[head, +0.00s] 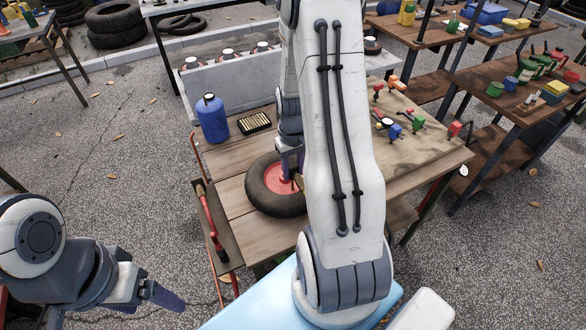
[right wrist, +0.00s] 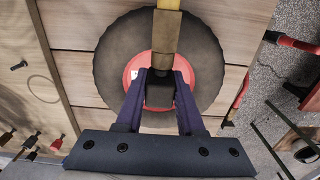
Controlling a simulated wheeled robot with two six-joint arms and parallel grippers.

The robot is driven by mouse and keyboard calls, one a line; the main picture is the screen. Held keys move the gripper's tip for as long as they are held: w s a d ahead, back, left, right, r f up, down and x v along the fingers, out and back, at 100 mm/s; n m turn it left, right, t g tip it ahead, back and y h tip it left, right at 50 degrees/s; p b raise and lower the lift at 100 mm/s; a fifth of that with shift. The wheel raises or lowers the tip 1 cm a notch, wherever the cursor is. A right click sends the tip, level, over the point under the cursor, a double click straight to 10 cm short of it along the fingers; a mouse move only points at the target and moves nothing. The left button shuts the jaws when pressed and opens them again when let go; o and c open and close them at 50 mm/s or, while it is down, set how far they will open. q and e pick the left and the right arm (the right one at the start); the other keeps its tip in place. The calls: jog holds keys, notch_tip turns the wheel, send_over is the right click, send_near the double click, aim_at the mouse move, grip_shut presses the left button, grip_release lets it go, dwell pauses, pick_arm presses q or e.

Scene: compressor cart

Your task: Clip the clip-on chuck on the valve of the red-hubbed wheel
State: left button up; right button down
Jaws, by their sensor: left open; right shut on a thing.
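The red-hubbed wheel (head: 262,197) lies flat on the wooden cart top. In the right wrist view its dark tyre (right wrist: 112,60) and red hub (right wrist: 133,73) are below my right gripper (right wrist: 160,76). My right gripper, also in the head view (head: 293,168), is over the hub and shut on a dark block, which I take as the clip-on chuck (right wrist: 159,92). A yellow-brown piece (right wrist: 167,38) extends from it across the tyre. I cannot see the valve or tell whether the chuck touches it. My left gripper (head: 168,297) is open and empty, low at the left, away from the cart.
A blue bottle (head: 212,120) and a tray of small brass pieces (head: 254,123) stand behind the wheel. Several coloured fittings (head: 395,128) lie on the cart's right side. My right arm hides the middle. A red handle (head: 211,217) runs along the cart's left edge.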

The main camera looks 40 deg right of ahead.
aim_at(293, 164)
dwell(0.5)
jog(key=shift+f+b, duration=0.7)
jog(key=shift+f, duration=0.45)
jog(key=shift+c, duration=2.2)
grip_release()
jog(key=shift+r, duration=0.1)
notch_tip(293, 164, up, 10)
jog(key=shift+r, duration=0.25)
